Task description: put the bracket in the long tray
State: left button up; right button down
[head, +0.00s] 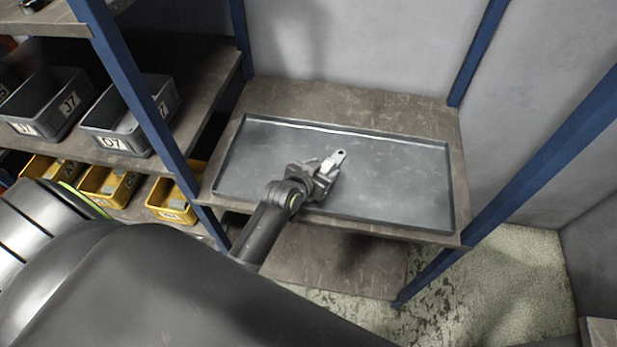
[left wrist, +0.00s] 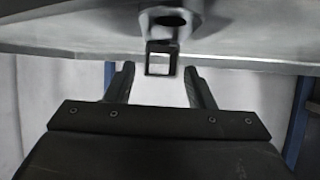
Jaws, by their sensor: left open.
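The bracket (head: 336,159) is a small light-metal piece with a hole near its end. In the head view it is over the middle of the long tray (head: 400,195), a wide shallow grey tray with a low rim. My left gripper (head: 322,172) is at the bracket's near end and hides part of it. In the left wrist view the fingers are open, and the bracket (left wrist: 162,45) shows dark between and beyond their tips, against a grey surface. I cannot tell whether it rests on the tray floor. My right gripper is not in view.
The tray stands on a brown shelf (head: 350,97) between blue posts (head: 540,165). Grey bins (head: 130,118) and yellow bins (head: 108,184) fill the shelves at left. The tray's left and right parts are bare. A lower shelf (head: 335,258) shows beneath.

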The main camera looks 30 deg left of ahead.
pick_arm(q)
jog(key=d+v, duration=0.1)
jog(key=v, duration=0.9)
jog(key=shift+a, duration=0.5)
jog(key=shift+s, duration=0.1)
jog(key=shift+s+a+f, duration=0.15)
jog(key=shift+s+a, duration=0.05)
jog(key=shift+s, duration=0.1)
jog(key=s+a+n+g+y, duration=0.15)
jog(key=s+a+g, duration=0.25)
jog(key=s, duration=0.7)
jog(key=s+a+g+y, duration=0.2)
jog(key=s+a+g, duration=0.25)
jog(key=s, duration=0.55)
notch_tip(320, 180, down, 26)
jog(key=a+g, duration=0.1)
jog(key=s+d+f+g+h, duration=0.1)
jog(key=s+f, duration=1.4)
